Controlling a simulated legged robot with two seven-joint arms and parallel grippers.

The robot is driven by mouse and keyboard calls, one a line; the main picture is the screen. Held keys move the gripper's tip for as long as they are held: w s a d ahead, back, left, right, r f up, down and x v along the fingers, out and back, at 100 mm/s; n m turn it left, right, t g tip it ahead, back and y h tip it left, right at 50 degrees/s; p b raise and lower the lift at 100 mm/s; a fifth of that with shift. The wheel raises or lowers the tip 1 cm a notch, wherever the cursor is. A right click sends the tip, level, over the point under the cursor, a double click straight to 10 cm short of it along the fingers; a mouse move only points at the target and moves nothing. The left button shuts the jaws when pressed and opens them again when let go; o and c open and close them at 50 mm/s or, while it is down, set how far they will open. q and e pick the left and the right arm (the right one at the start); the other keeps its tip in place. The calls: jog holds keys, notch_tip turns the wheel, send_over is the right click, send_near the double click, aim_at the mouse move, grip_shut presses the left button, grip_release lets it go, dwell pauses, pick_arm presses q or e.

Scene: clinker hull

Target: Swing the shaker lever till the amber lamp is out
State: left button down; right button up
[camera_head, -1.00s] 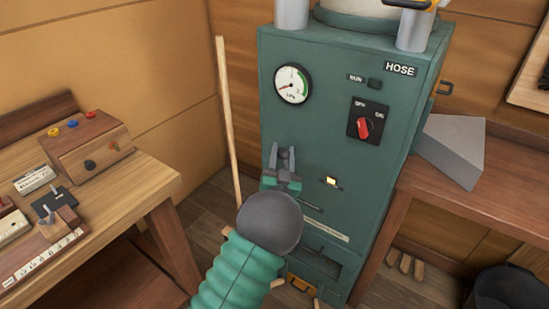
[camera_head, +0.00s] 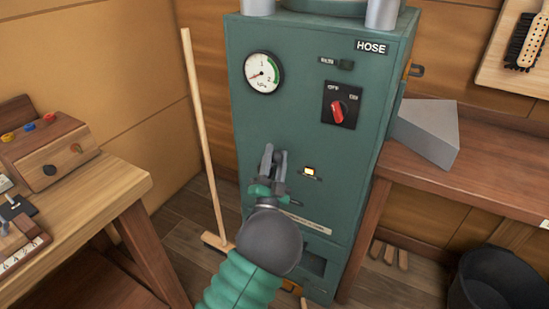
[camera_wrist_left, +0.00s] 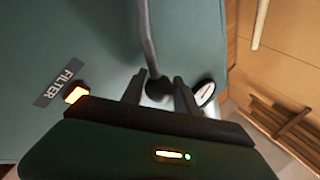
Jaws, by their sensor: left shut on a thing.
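The green cabinet (camera_head: 300,110) stands ahead with a small amber lamp (camera_head: 310,171) lit on its front. The lamp also glows in the left wrist view (camera_wrist_left: 74,93), beside a FILTER label (camera_wrist_left: 58,82). My left gripper (camera_head: 275,152) is at the cabinet front, just left of the lamp. In the left wrist view its fingers (camera_wrist_left: 157,88) are shut on the round end of the grey shaker lever (camera_wrist_left: 147,35). The lever is mostly hidden behind my gripper in the head view. My right gripper is not in view.
A gauge (camera_head: 264,73) and a red rotary switch (camera_head: 338,111) are higher on the cabinet. A broom (camera_head: 205,140) leans at its left. A wooden bench (camera_head: 85,215) is at left; a shelf with a grey wedge (camera_head: 428,130) and a black bucket (camera_head: 500,282) are at right.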

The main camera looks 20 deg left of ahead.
pick_arm(q)
jog(key=shift+d+f, duration=0.15)
jog(key=shift+f, duration=0.25)
jog(key=c, duration=1.3)
grip_release()
jog(key=o, duration=0.4)
jog(key=shift+d+r, duration=0.1)
jog(key=shift+r, duration=0.15)
jog(key=shift+c, duration=0.2)
jog(key=shift+s, duration=0.1)
jog(key=b+v, duration=0.7)
jog(key=v, duration=1)
jog(key=shift+f, duration=0.1)
